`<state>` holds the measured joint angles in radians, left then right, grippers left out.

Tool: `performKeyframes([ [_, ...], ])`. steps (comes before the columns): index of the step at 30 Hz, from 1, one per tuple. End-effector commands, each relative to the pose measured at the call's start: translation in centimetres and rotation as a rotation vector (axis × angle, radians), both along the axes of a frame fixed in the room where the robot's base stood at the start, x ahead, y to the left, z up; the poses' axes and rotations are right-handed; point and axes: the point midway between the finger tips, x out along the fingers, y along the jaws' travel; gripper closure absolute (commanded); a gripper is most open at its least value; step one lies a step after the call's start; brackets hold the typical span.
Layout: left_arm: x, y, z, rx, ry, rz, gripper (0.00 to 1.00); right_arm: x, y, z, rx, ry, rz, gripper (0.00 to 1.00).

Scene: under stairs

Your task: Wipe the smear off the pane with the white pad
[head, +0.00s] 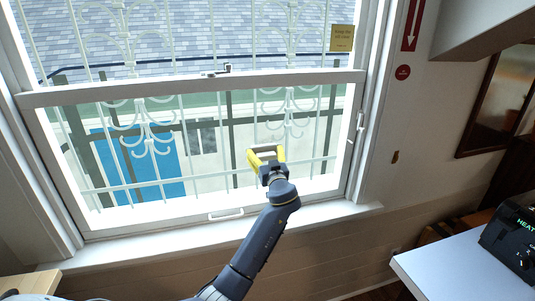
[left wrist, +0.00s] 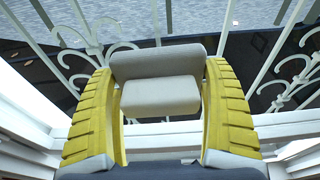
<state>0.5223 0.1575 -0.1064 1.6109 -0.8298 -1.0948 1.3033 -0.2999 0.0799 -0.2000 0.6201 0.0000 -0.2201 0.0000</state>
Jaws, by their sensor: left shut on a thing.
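My left gripper (head: 266,158) has yellow fingers and is raised in front of the lower right part of the window's pane (head: 225,140). It is shut on the white pad (left wrist: 160,96), which sits between the fingers in the left wrist view, with a greyer bar-like part at its far side. In the head view the pad (head: 264,148) shows only as a small pale patch between the fingertips. I cannot tell whether it touches the glass. I cannot make out a smear on the pane. My right gripper is not in view.
White window bars with scrollwork (head: 150,140) stand beyond the glass. A sash rail with a latch (head: 215,71) crosses above, and a sill (head: 215,234) with a handle lies below. A white table (head: 450,268) with a black device (head: 512,240) is at the right.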

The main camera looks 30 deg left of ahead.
Motion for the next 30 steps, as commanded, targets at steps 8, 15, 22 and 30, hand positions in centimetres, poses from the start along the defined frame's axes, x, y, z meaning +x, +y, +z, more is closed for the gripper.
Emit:
performKeyframes([
  [8, -1.0, 1.2, 0.0, -0.001, -0.001, 0.001, 0.46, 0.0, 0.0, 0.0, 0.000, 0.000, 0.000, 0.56],
  [15, -2.0, 2.4, 0.0, 0.000, 0.000, 0.001, 0.46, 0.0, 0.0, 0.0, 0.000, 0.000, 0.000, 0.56],
  [22, -2.2, 2.6, 0.5, -0.001, -0.003, 0.001, 0.46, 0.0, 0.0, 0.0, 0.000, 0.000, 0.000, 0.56],
  [30, -2.3, 2.5, 2.0, 0.000, -0.003, 0.002, 0.46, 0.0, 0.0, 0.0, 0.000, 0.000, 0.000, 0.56],
])
